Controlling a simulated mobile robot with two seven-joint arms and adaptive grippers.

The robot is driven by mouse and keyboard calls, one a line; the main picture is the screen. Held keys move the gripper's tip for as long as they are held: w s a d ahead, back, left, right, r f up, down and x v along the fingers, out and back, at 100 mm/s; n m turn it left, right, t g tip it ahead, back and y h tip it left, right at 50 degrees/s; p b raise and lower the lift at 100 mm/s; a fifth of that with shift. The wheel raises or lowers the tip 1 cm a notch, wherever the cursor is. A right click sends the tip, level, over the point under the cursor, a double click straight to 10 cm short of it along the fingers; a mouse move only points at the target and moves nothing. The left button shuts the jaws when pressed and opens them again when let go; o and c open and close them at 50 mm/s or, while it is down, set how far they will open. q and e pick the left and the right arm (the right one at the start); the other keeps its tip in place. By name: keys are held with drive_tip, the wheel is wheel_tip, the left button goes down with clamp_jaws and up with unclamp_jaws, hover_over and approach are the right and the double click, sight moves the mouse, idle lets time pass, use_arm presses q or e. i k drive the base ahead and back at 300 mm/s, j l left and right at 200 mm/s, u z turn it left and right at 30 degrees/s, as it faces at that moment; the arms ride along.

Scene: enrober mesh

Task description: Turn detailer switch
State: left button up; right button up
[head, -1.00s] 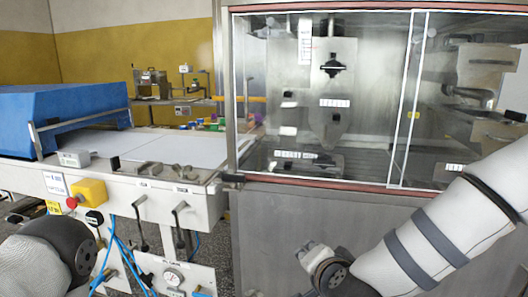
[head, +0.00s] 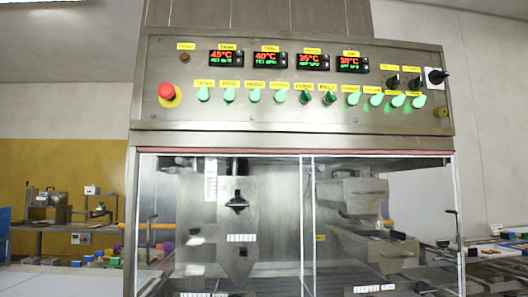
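The control panel (head: 290,120) stands on top of the enrober in the head view. A row of green rotary switches (head: 255,95) runs along it under yellow labels. The labels are too small to read with certainty, so I cannot tell which switch is the detailer. The right-hand switches (head: 376,99) look tilted and brightly lit. Two near the middle (head: 329,98) look darker and closer to upright. Neither of my grippers is in view.
A red emergency stop (head: 167,91) sits at the panel's left. Several temperature displays (head: 270,60) are above the switches. Black knobs (head: 437,76) are at the upper right. Below is the glass-fronted enclosure (head: 230,220). The space before the panel looks clear.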

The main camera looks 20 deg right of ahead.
sight(398, 100)
drive_tip(key=k+z, duration=0.1)
drive_tip(key=z, duration=1.35)
